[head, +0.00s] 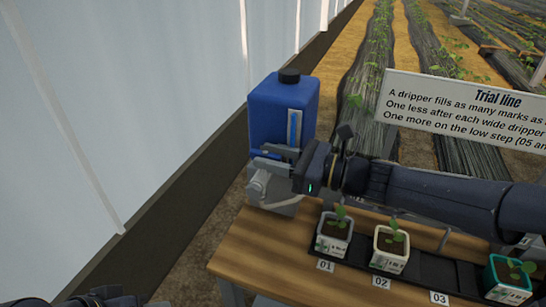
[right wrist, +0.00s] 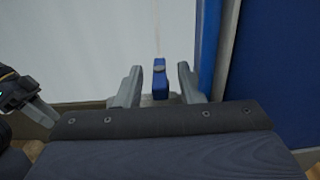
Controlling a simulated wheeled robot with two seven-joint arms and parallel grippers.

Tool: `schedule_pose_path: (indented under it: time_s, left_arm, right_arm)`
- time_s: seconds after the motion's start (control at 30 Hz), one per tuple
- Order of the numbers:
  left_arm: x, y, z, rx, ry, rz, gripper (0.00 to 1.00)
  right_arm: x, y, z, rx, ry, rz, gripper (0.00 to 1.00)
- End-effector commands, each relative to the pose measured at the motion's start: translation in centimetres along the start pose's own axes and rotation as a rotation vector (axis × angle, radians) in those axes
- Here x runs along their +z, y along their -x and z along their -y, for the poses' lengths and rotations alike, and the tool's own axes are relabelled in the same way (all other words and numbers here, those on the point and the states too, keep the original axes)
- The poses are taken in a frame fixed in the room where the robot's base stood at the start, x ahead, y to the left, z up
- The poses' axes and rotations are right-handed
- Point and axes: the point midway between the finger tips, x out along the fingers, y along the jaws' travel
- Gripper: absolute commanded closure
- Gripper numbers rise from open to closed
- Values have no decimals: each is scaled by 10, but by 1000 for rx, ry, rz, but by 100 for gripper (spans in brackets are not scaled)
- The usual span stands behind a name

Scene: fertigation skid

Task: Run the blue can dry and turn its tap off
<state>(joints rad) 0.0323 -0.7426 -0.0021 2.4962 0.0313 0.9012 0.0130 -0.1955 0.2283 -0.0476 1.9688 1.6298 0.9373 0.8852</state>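The blue can (head: 270,115) stands upright at the left end of the wooden bench, with a black cap and a pale sight strip on its front. My right gripper (head: 268,159) is in front of the can's lower part and hides some of it. In the right wrist view, its two grey fingers (right wrist: 159,84) are apart, one on each side of a small blue tap handle (right wrist: 160,78), with gaps showing.
Potted seedlings stand in a row on a black tray: pot 01 (head: 334,235), pot 02 (head: 391,250) and a teal pot (head: 508,280). A white "Trial line" sign (head: 465,108) stands behind my right arm. A pale wall (head: 120,100) rises at the left. The bench's front left (head: 265,262) is clear.

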Motion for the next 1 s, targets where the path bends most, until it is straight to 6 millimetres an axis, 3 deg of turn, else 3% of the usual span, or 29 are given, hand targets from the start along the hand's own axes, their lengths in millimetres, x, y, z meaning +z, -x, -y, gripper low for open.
schedule_pose_path:
  time_s: [0.2,0.47,0.8,1.0]
  left_arm:
    - [0,0,0,0,0,0,64]
    - [0,0,0,0,0,0,64]
    - [-9,18,-8,0,0,0,64]
    - [-8,16,-7,0,0,0,64]
  right_arm:
    - [0,0,0,0,1,0,65]
    - [0,0,0,0,1,0,100]
    - [3,-1,3,121,0,0,100]
    - [1,0,3,140,2,1,100]
